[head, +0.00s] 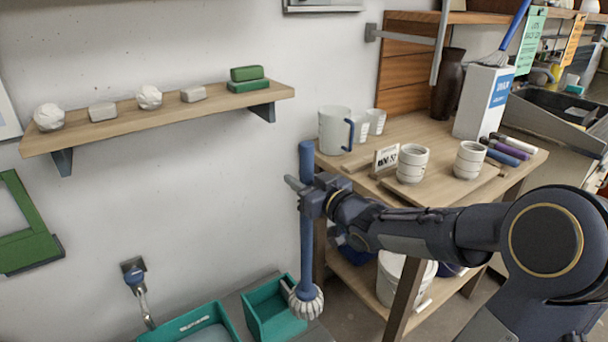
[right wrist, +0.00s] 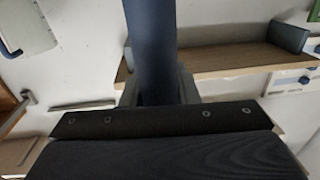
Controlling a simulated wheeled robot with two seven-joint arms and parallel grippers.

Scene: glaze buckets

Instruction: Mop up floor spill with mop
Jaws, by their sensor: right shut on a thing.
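The mop has a blue handle (head: 307,250) and a round white-grey head (head: 306,300). In the head view it hangs upright, with its head at the lower middle beside a teal bin. My right gripper (head: 308,198) is shut on the handle in its upper part. The right wrist view shows the dark blue handle (right wrist: 151,50) rising from the jaws. No floor spill can be made out in either view. My left gripper is not in view.
A wooden bench (head: 440,190) with cups and a pitcher (head: 335,130) stands right of the mop. Teal bins (head: 268,308) sit below at lower left. A wall shelf (head: 180,98) holds several small objects. A white bucket (head: 395,280) is under the bench.

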